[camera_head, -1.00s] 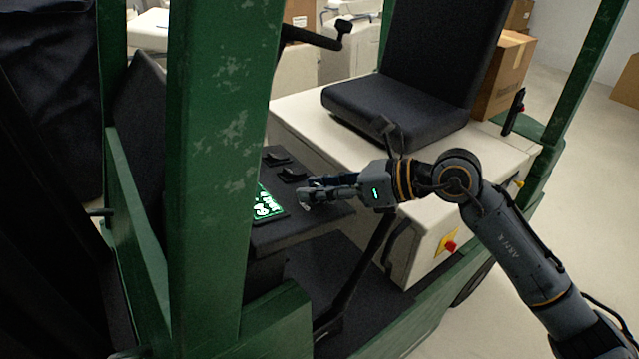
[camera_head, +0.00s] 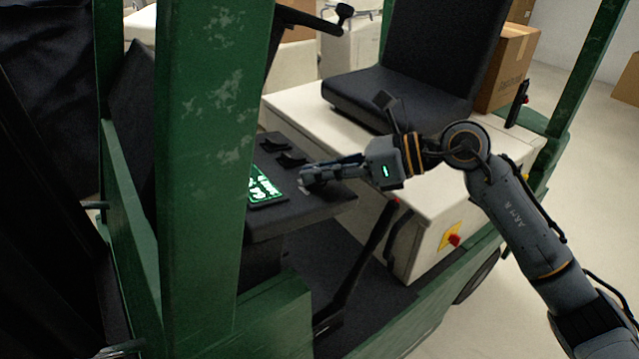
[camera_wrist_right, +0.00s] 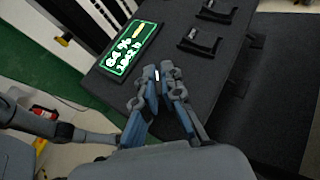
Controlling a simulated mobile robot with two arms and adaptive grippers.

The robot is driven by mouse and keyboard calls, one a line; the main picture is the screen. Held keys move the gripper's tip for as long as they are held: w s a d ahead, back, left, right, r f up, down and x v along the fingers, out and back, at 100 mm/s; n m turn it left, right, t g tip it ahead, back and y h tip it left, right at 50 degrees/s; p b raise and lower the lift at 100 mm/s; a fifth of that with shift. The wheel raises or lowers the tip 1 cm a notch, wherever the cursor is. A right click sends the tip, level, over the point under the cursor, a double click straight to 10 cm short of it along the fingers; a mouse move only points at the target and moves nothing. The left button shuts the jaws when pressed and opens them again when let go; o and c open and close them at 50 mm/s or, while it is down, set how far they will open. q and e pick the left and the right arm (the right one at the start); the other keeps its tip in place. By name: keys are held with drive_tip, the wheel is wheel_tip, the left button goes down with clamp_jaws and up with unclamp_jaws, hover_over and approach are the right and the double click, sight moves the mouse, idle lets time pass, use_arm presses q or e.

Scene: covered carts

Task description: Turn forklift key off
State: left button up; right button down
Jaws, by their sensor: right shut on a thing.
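The forklift's dark dashboard (camera_head: 300,205) carries a lit green display panel (camera_head: 264,187); the panel also shows in the right wrist view (camera_wrist_right: 131,50). My right gripper (camera_head: 306,181) is at the dashboard, just right of the display. In the right wrist view its fingertips (camera_wrist_right: 158,74) are brought together next to the panel's edge, with a small pale piece between them. The key itself cannot be made out clearly; the fingers cover that spot. My left gripper is not in view.
Two black switches (camera_head: 291,160) sit behind the display. A green post (camera_head: 215,150) stands left of the dashboard. The black seat (camera_head: 405,100) is behind on the white body, which has a red button (camera_head: 454,240). A black lever (camera_head: 365,255) rises below the arm.

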drive_tip(key=n+g+b, duration=0.5)
drive_tip(key=shift+f+y+b, duration=0.2)
drive_tip(key=shift+y+b, duration=0.1)
drive_tip(key=shift+b, duration=0.05)
drive_tip(key=n+g+b, duration=0.1)
drive_tip(key=n+g, duration=0.1)
drive_tip(key=shift+r+n+g, duration=0.15)
drive_tip(key=shift+n+g, duration=0.25)
drive_tip(key=shift+n+g+h+b, duration=0.35)
drive_tip(key=shift+n+g+h, duration=0.75)
drive_tip(key=shift+n+g, duration=0.45)
drive_tip(key=shift+n, duration=0.25)
drive_tip(key=c, duration=1.5)
unclamp_jaws()
drive_tip(key=shift+r, duration=0.1)
wheel_tip(320, 180, up, 10)
drive_tip(key=shift+f, duration=0.1)
